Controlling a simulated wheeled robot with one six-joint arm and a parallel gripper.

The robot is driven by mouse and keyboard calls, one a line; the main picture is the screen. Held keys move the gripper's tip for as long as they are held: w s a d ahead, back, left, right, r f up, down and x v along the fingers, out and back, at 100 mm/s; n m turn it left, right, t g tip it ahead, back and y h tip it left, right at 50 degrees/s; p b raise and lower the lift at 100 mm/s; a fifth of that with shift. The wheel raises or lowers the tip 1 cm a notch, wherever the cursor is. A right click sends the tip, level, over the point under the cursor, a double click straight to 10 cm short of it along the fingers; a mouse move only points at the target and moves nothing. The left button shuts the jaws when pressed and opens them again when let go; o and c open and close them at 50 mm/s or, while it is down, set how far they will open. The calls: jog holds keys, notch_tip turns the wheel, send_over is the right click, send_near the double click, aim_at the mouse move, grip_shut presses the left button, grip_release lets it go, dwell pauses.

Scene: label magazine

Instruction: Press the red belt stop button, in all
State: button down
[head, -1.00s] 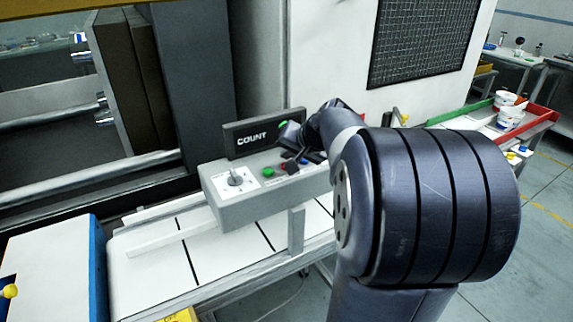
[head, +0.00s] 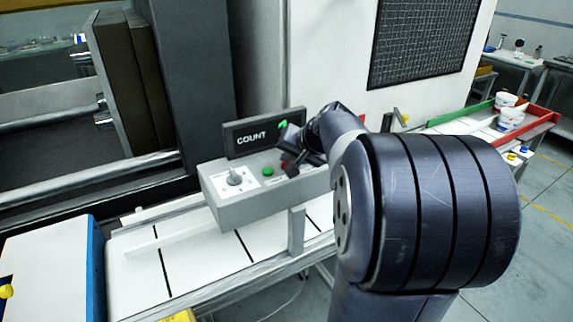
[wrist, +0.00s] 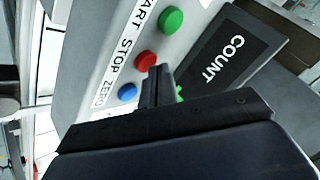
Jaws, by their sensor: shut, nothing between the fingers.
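The red stop button (wrist: 145,61) shows in the wrist view on the grey control box (head: 232,211), between a green button (wrist: 171,20) and a blue one (wrist: 127,92). The word STOP is printed beside it. My gripper (wrist: 159,72) is shut and empty, its fingertips right by the red button, overlapping its edge in the picture. I cannot tell whether they touch it. In the head view my gripper (head: 287,163) is at the box's top and hides the red and blue buttons. The green start button (head: 267,171) shows to its left.
A selector knob (head: 235,178) is on the box's left. The white belt (head: 205,262) runs under the box. White tubs (head: 507,111) stand at the far right.

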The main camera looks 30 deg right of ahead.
jog(key=shift+f+b, duration=0.3)
jog(key=shift+f, duration=0.05)
jog(key=shift+r, duration=0.1)
dwell(0.4)
jog(key=shift+r+p, duration=0.7)
jog(key=shift+r, duration=0.15)
jog(key=shift+r, duration=0.1)
notch_tip(320, 180, up, 5)
jog(key=p, duration=0.3)
jog(key=shift+p, duration=0.4)
